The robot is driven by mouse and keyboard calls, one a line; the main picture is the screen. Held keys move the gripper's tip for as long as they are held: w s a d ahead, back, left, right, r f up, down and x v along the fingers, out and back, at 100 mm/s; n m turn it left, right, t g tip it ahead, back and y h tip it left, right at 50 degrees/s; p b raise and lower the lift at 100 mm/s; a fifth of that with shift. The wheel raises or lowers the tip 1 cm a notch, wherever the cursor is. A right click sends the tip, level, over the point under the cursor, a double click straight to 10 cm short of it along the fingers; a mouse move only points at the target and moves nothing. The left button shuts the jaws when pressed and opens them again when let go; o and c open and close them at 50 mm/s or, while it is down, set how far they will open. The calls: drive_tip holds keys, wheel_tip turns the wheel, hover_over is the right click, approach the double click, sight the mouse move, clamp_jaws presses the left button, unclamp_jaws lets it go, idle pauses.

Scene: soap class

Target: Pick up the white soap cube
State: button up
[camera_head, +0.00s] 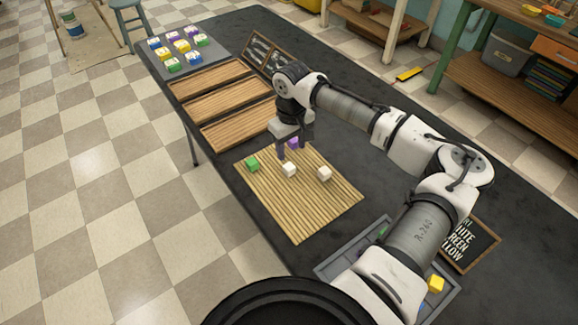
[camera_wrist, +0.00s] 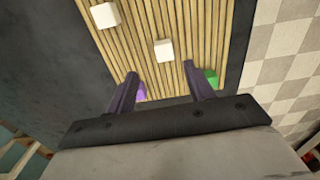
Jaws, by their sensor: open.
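Two white soap cubes lie on the slatted wooden mat (camera_head: 300,220). One white cube (camera_head: 289,169) is near the mat's middle, and in the wrist view this cube (camera_wrist: 164,50) shows just beyond the fingertips, between their lines. The other white cube (camera_head: 324,173) is to its right; in the wrist view it (camera_wrist: 105,15) is at the upper left. My gripper (camera_head: 295,149) is open and empty above the far part of the mat. Its two dark fingers (camera_wrist: 160,70) stand apart in the wrist view. Neither finger visibly holds a cube.
A green cube (camera_head: 252,164) and a partly hidden purple cube (camera_head: 293,143) are also on the mat. Wooden trays (camera_head: 228,101) and a grey board (camera_head: 150,62) with several coloured cubes lie farther back. A grey tray (camera_head: 330,267) and a lettered sign (camera_head: 470,243) are nearer.

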sight(289, 166)
drive_tip(key=shift+f, duration=0.8)
drive_tip(key=shift+s+a+f+p, duration=0.1)
drive_tip(key=shift+a+f+p, duration=0.05)
drive_tip(key=shift+f+p, duration=0.4)
wheel_tip(289, 166, down, 4)
drive_tip(key=shift+s+a+f+p, duration=0.15)
drive_tip(key=shift+p, duration=0.5)
drive_tip(key=shift+c, duration=0.3)
drive_tip(key=c, duration=1)
